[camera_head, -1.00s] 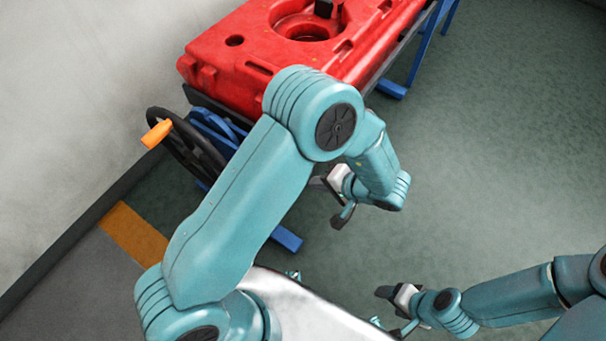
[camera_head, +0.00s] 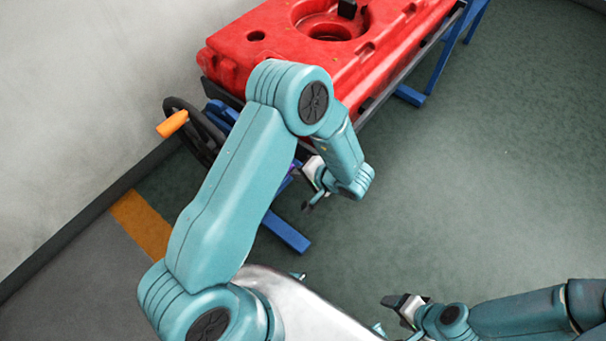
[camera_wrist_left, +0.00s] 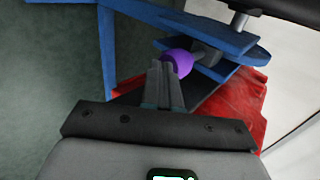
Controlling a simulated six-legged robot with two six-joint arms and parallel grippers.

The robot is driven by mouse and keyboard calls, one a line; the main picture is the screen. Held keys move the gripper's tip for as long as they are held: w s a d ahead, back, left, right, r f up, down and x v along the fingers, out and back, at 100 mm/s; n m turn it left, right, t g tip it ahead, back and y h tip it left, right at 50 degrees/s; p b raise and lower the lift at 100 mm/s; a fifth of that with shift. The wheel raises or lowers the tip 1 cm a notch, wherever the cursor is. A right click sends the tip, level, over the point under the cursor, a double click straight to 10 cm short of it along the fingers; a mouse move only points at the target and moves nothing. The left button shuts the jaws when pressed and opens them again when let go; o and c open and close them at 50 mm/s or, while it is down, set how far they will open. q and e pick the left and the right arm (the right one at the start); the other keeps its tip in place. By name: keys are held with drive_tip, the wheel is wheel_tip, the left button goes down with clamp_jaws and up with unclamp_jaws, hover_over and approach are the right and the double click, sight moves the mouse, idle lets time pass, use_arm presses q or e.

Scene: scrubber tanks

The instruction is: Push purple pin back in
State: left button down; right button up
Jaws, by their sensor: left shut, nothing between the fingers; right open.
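The purple pin (camera_wrist_left: 180,62) shows in the left wrist view as a rounded purple knob on a grey shaft, set at the blue frame (camera_wrist_left: 165,22). My left gripper (camera_wrist_left: 164,68) is shut and empty, with its fingertips right at the purple knob; I cannot tell if they touch. In the head view my left gripper (camera_head: 312,192) is beside the cart's near end, and the arm hides most of the pin's area. My right gripper (camera_head: 396,312) is open and empty at the lower right, away from the cart.
A red tank (camera_head: 290,55) lies on the blue-legged cart (camera_head: 287,231). A black wheel with an orange handle (camera_head: 172,124) stands at the cart's left end near the wall. Green floor (camera_head: 480,180) to the right is clear.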

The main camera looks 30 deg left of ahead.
use_arm(q)
drive_tip(key=a+p, duration=0.1)
drive_tip(key=a, duration=0.3)
drive_tip(key=shift+w+a+r+p, duration=0.15)
drive_tip(key=shift+w+a+p, duration=0.1)
drive_tip(key=shift+p, duration=0.15)
drive_tip(key=shift+s+a, duration=0.1)
drive_tip(key=shift+a, duration=0.05)
